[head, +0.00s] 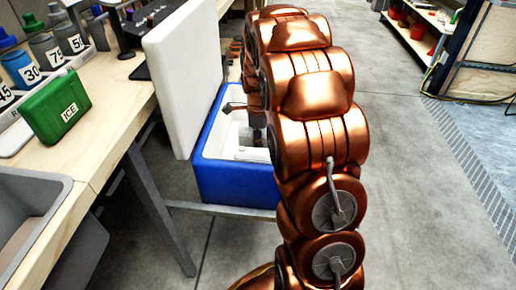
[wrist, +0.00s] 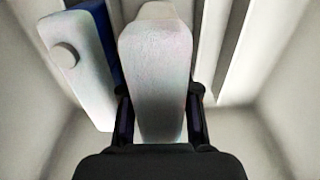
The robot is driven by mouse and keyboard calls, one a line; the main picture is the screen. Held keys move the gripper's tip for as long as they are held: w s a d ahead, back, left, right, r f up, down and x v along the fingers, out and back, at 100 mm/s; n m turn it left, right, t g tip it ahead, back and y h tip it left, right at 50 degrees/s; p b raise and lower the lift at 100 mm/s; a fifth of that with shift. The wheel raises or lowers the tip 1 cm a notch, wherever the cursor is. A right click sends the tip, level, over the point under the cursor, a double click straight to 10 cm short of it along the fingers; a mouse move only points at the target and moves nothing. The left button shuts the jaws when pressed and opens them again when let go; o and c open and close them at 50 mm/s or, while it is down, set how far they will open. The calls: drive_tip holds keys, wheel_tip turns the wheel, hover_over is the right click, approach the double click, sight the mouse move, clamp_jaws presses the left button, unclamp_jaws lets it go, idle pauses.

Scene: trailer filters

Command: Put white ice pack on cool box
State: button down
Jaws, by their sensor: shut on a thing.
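The blue cool box (head: 235,182) stands open, with its white lid (head: 185,70) raised on the left and a white inside. My gripper (wrist: 158,95) is down inside the box, shut on a white ice pack (wrist: 156,65) held upright between its fingers. In the head view my gripper (head: 257,138) shows only partly, behind my copper arm. A white piece with a round cap and a blue side (wrist: 78,65) stands just left of the held pack in the wrist view. I cannot tell whether the held pack touches the floor of the box.
A green pack marked ICE (head: 60,107) stands on the wooden bench (head: 110,110) at left, near several numbered bottles (head: 47,52). A grey bin (head: 30,215) is at lower left. Box walls (wrist: 275,110) surround my gripper. The floor at right is clear.

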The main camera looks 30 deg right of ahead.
drive_tip(key=shift+f+b, duration=0.35)
drive_tip(key=shift+f, duration=1.05)
drive_tip(key=shift+f, duration=0.1)
drive_tip(key=c, duration=1.1)
unclamp_jaws()
drive_tip(key=shift+f, duration=0.1)
drive_tip(key=shift+c, duration=0.2)
wheel_tip(320, 180, up, 12)
drive_tip(key=p, duration=0.3)
drive_tip(key=shift+r+p, duration=0.2)
drive_tip(key=shift+p, duration=0.2)
